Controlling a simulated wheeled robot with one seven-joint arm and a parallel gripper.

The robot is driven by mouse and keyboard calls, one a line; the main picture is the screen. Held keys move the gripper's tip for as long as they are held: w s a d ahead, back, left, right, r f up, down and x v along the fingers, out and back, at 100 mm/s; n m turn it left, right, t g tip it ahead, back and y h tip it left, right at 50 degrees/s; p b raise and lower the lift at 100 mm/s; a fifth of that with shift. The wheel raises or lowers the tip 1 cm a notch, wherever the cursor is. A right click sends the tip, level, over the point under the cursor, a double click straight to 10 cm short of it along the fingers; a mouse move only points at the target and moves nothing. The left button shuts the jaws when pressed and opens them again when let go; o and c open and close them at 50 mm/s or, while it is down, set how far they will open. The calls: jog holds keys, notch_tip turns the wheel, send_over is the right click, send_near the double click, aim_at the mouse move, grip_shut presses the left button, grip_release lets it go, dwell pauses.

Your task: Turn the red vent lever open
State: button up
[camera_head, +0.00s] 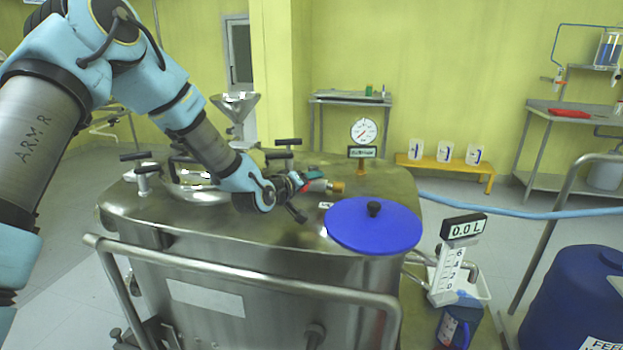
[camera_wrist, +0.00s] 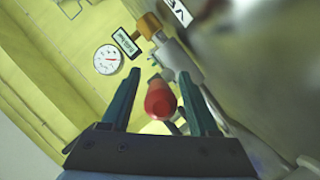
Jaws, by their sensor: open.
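The red vent lever (camera_wrist: 160,98) shows in the wrist view between the two fingers of my gripper (camera_wrist: 157,100), its rounded end toward the camera. The fingers stand apart with a gap on each side of the lever. Behind it is a grey valve body (camera_wrist: 176,58) with a brass end (camera_wrist: 149,25). In the head view my gripper (camera_head: 303,183) is at the valve on top of the steel reactor (camera_head: 200,225). The red lever (camera_head: 313,174) is partly hidden there by the gripper. The brass end (camera_head: 338,187) points right.
A round gauge (camera_head: 363,131) with a small display (camera_head: 362,152) stands behind the valve. A blue lid (camera_head: 350,228) with a black knob lies on the reactor in front right. Black-handled clamps (camera_head: 287,142) and a steel funnel (camera_head: 235,103) stand at the back and left.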

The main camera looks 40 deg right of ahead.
jog(key=shift+x, duration=0.75)
jog(key=shift+c, duration=0.4)
grip_shut()
dwell(0.5)
